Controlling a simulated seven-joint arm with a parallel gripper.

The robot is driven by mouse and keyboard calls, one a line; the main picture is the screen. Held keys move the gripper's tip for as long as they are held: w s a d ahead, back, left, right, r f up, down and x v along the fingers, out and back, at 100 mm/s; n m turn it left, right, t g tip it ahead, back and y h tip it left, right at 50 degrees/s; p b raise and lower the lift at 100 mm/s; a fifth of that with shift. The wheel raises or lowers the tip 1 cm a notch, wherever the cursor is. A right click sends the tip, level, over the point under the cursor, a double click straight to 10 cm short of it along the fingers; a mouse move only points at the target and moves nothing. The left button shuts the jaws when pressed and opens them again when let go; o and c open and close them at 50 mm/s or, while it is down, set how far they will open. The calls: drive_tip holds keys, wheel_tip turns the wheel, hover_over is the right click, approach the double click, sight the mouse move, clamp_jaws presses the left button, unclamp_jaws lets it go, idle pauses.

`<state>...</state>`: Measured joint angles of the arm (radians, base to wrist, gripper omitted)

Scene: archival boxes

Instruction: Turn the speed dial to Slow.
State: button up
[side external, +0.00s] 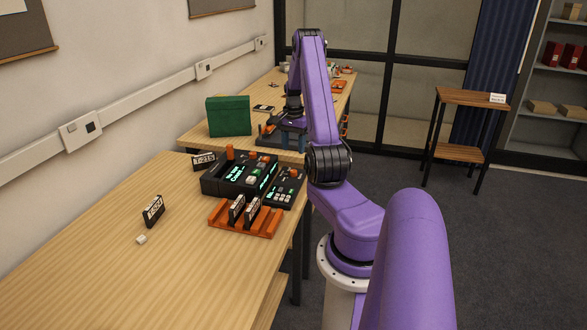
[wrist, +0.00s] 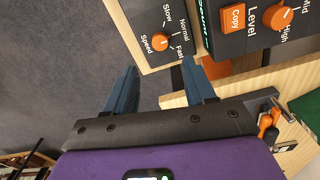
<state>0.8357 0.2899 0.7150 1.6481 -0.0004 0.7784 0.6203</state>
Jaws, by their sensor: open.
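The speed dial (wrist: 163,40) is an orange knob on a dark panel, with Speed, Slow, Normal and Fast printed around it in the wrist view. I cannot tell for certain which label its pointer faces. In the side view the small black panel (side external: 285,189) stands near the front table's right edge. My gripper (wrist: 159,67) is open and empty, its two blue fingers short of the dial and apart from it. In the side view my gripper (side external: 292,137) is beyond the panel, near the far table.
A larger black unit (side external: 238,176) with orange knobs stands left of the panel. Its Level knob (wrist: 282,18) and Copy button (wrist: 234,18) show in the wrist view. An orange rack (side external: 240,228) holds black cartridges in front. A green box (side external: 228,116) stands on the far table.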

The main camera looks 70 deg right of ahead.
sight(294, 171)
wheel_tip(294, 171, down, 10)
drive_tip(key=shift+r, duration=0.25)
clamp_jaws()
